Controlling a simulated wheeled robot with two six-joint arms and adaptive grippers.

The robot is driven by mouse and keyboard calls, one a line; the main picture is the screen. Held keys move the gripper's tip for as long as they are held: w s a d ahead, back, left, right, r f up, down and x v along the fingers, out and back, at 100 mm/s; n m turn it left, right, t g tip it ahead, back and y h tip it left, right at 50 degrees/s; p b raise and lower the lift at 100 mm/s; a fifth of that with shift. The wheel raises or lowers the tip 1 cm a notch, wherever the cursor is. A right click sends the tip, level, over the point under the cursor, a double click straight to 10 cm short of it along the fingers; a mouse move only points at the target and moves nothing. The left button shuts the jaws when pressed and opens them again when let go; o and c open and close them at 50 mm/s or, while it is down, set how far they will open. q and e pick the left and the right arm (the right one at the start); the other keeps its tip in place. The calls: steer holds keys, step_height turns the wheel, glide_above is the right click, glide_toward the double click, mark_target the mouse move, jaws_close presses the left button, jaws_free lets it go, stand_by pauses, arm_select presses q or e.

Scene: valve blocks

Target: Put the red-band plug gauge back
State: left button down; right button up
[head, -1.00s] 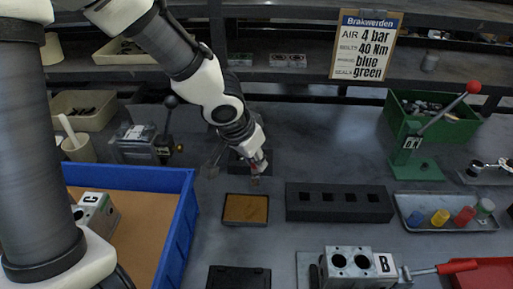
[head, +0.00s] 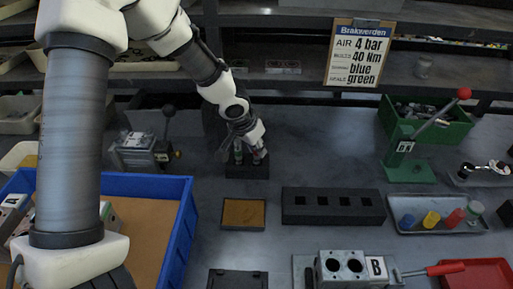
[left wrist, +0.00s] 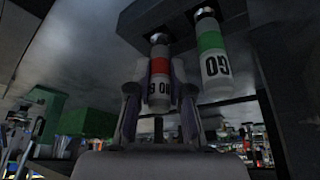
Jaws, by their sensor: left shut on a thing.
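My left gripper (head: 257,158) is shut on the red-band plug gauge (left wrist: 160,66), at the black gauge stand (head: 246,172) in the head view. In the left wrist view the gauge's red band and white lettered part show between the fingers. Its metal end points at the stand, whose dark body also shows there (left wrist: 180,22). I cannot tell whether that end is in its hole. The green-band gauge (left wrist: 212,55), marked GO, sits at the stand beside it; it shows small in the head view (head: 238,155). My right gripper is not in view.
A shallow tray with a brown surface (head: 243,213) lies in front of the stand. A black block with square holes (head: 333,207) lies to its right. A blue-walled bin (head: 176,235) stands at left front, and a lever device (head: 140,150) left of the stand.

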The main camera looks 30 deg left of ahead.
arm_select(q)
steer(key=shift+f, duration=0.2)
steer(key=c, duration=1.3)
jaws_free()
steer(key=shift+c, duration=0.2)
steer(key=shift+r, duration=0.45)
steer(key=p+v, duration=0.1)
steer(key=v, duration=1)
steer(key=shift+s+r+p, duration=0.15)
steer(key=shift+r+p, duration=0.1)
steer(key=shift+p, duration=0.15)
